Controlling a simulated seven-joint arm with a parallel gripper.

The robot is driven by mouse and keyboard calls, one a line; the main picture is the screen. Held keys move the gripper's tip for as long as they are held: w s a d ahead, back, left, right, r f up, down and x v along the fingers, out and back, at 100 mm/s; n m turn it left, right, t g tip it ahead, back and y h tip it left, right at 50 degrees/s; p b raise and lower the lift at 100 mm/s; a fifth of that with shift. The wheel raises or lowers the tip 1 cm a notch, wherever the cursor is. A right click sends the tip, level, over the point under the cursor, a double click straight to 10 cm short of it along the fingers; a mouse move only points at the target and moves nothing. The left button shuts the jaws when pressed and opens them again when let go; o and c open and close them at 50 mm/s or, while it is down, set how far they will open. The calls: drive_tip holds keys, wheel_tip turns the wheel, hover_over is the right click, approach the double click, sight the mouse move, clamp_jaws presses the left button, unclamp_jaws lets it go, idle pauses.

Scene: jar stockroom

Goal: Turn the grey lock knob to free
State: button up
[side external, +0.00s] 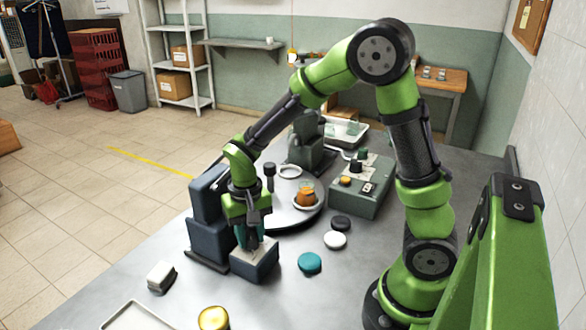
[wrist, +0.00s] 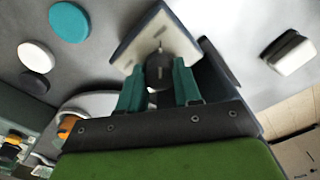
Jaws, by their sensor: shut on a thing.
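The grey lock knob (wrist: 158,70) is a dark round knob on the cream top plate (wrist: 150,34) of a small box. In the wrist view it sits between the two teal fingers of my gripper (wrist: 159,82), which is shut on it. A small dark mark shows on the plate just beyond the knob, and another to its left. I cannot tell which setting the knob points to. In the side view my gripper (side external: 250,238) points down onto the blue-grey box (side external: 256,266), and its fingers hide the knob.
A dark blue upright unit (side external: 208,212) stands close left of my gripper. A round turntable (side external: 290,212) with an amber jar (side external: 306,190) and a green-grey control box (side external: 358,198) lie behind. White (side external: 335,240), black (side external: 340,223) and teal (side external: 310,263) discs lie to the right.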

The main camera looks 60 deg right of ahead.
sight(252, 238)
drive_tip(key=o, duration=1)
drive_tip(key=shift+o, duration=0.2)
wheel_tip(252, 238, up, 17)
drive_tip(key=s+a+n+t+y, duration=0.1)
drive_tip(key=s+n+t+y, duration=0.1)
drive_tip(key=s+t, duration=0.5)
drive_tip(key=s, duration=0.4)
drive_tip(key=shift+s+a+r+n, duration=0.25)
drive_tip(key=shift+s+n, duration=0.05)
drive_tip(key=shift+n, duration=0.1)
